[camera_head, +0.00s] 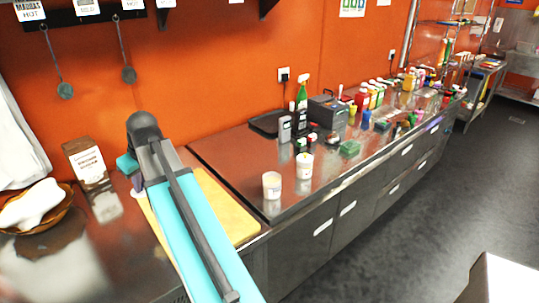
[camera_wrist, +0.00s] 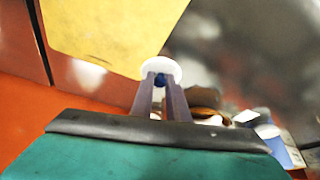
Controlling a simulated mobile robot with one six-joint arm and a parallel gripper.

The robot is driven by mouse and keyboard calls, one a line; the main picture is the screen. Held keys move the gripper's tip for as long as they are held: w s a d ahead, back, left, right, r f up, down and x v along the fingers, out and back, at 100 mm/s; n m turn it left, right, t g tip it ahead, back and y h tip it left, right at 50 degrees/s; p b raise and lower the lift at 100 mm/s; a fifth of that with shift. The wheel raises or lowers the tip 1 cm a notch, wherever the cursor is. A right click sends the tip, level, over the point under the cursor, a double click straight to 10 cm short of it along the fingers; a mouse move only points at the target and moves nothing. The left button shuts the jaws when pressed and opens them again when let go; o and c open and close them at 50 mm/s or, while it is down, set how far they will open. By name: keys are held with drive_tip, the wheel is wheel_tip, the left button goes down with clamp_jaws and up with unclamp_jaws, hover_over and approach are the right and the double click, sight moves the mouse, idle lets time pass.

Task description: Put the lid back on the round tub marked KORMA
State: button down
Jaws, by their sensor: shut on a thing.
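My gripper (camera_wrist: 160,88) is shut on a small blue knob on a round white lid (camera_wrist: 161,67), seen in the wrist view. The lid is held near the edge of a yellow board. Two pale round tubs stand on the steel counter right of the board: a nearer one (camera_head: 272,187) and one a little farther back (camera_head: 305,167). Their labels are too small to read, so I cannot tell which is marked KORMA. The gripper is apart from both tubs.
The yellow board (camera_head: 235,208) lies under my arm. A brown-and-white packet (camera_head: 88,163) and a bowl with a white cloth-like thing (camera_head: 33,208) stand at left. Bottles, including a green one (camera_head: 301,97), and a grey box (camera_head: 328,111) stand behind the tubs.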

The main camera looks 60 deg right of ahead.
drive_tip(key=s+d, duration=0.6)
drive_tip(key=d, duration=0.5)
drive_tip(key=s+d, duration=0.5)
drive_tip(key=d, duration=0.5)
drive_tip(key=s+d+b, duration=0.1)
drive_tip(key=s+d, duration=1.4)
drive_tip(key=s, duration=0.1)
drive_tip(key=shift+r+n, duration=0.3)
drive_tip(key=shift+a+f+b, duration=0.1)
drive_tip(key=shift+f+b, duration=0.1)
drive_tip(key=shift+b, duration=0.1)
drive_tip(key=shift+f+b, duration=1.35)
drive_tip(key=shift+f, duration=0.7)
drive_tip(key=shift+f+b, duration=0.3)
drive_tip(key=shift+f, duration=0.65)
drive_tip(key=shift+s+p, duration=0.1)
drive_tip(key=shift+p, duration=0.25)
drive_tip(key=shift+f, duration=0.15)
